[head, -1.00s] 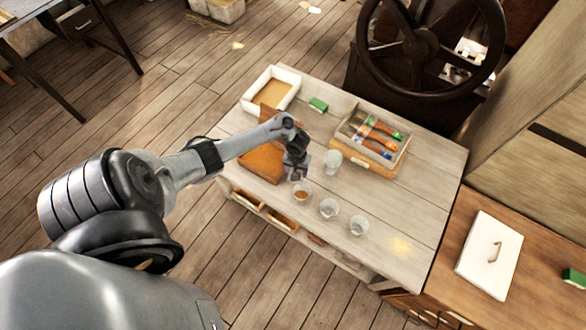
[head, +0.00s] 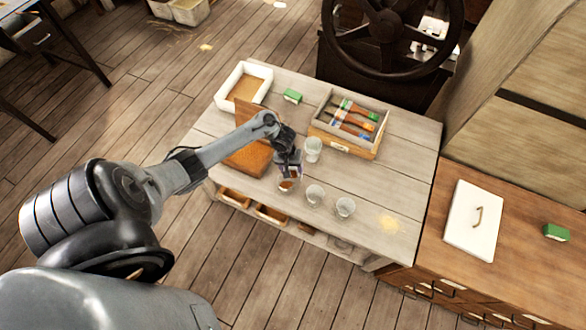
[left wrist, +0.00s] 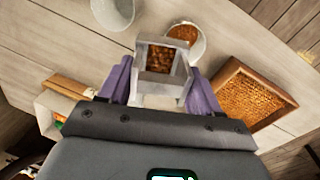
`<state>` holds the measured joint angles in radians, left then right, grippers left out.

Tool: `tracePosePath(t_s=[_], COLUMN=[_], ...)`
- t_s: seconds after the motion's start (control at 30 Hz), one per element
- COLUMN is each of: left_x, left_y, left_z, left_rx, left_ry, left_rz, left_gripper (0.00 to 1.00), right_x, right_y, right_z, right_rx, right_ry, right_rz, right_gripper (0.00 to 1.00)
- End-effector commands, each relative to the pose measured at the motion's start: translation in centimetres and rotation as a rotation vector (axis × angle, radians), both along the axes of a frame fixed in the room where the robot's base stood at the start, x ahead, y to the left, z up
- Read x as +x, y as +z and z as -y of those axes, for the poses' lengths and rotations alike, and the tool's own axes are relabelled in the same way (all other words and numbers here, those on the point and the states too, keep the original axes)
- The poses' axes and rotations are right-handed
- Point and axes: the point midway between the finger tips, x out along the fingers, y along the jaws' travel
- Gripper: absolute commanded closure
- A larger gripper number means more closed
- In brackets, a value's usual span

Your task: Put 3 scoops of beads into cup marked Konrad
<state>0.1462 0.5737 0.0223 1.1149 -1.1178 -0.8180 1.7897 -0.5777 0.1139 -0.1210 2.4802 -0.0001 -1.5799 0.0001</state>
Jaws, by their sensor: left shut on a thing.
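My left gripper (head: 289,163) is shut on a clear scoop (left wrist: 160,95) that holds orange-brown beads (left wrist: 160,59). In the head view the scoop is just above and behind a clear cup with some beads in it (head: 288,187). In the left wrist view this cup (left wrist: 186,42) is partly hidden by the scoop. Two clear cups, the middle one (head: 315,194) and the right one (head: 346,207), stand in a row with it. A wooden box of beads (left wrist: 233,70) is beside the scoop in the left wrist view. I cannot read any cup's name. My right gripper is out of view.
A tray of brushes (head: 338,144), a green block (head: 292,96) and a white tray (head: 222,101) are farther back. A handwheel press (head: 388,28) stands behind the table.

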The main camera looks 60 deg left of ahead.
Motion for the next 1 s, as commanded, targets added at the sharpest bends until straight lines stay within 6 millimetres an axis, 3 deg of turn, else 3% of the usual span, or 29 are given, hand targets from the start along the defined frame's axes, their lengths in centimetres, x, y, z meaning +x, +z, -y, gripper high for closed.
tracePosePath(t_s=[0.37, 0.63, 1.0], left_x=[-0.7, -2.3, -3.4], left_y=[-1.8, -2.0, -2.4], left_z=[-0.6, -1.9, -2.9], left_rx=[-0.068, -0.224, -0.357], left_ry=[-0.001, 0.003, -0.001], left_rz=[0.080, 0.255, 0.410], left_gripper=[0.67, 0.67, 0.67], right_x=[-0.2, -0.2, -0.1], right_y=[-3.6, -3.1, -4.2], right_z=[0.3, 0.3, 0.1], right_rx=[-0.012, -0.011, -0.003], right_ry=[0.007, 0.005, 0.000], right_rz=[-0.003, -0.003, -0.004], right_gripper=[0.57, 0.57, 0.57])
